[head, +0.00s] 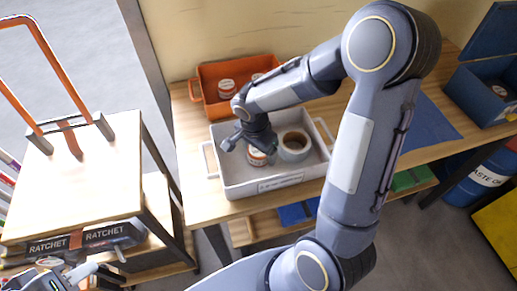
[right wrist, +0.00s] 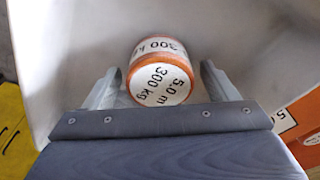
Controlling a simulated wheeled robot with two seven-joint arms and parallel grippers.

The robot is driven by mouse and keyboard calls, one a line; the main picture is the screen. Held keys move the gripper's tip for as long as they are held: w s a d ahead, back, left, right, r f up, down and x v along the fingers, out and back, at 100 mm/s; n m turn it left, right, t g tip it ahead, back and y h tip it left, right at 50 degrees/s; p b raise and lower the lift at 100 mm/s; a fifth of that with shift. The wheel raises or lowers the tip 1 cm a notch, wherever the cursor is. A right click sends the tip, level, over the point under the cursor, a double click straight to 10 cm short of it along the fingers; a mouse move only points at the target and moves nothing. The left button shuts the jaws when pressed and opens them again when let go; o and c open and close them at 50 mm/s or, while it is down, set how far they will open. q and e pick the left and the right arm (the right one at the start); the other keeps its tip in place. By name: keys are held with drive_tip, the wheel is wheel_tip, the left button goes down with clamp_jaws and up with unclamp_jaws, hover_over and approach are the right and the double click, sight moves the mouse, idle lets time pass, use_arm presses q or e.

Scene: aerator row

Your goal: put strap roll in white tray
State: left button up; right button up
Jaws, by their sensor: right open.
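The strap roll (head: 257,157), orange with white labels, sits inside the white tray (head: 262,187), toward its left front part. In the right wrist view the strap roll (right wrist: 160,75) shows labels reading "5.0 m" and "300 kg". My right gripper (head: 249,142) reaches down into the tray. Its jaws (right wrist: 160,85) are open, with one finger on each side of the roll. A gap shows beside the fingers. The arm and hand partly cover the roll in the head view. My left gripper (head: 66,280) is at the bottom left, away from the tray; its jaw state is unclear.
Behind is an orange bin (head: 207,91) holding similar rolls. A blue box (head: 484,103) stands at the right. A cart (head: 75,190) with an orange handle is at the left.

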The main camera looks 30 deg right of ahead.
sight(255, 152)
drive_tip(key=shift+r, duration=0.35)
wheel_tip(255, 152, up, 11)
drive_tip(key=a, duration=0.1)
drive_tip(key=s+a+r+n+t+y, duration=0.2)
drive_tip(key=s+n+t+y, duration=0.3)
drive_tip(key=s+n, duration=0.7)
drive_tip(key=s+a, duration=0.1)
drive_tip(key=s, duration=0.4)
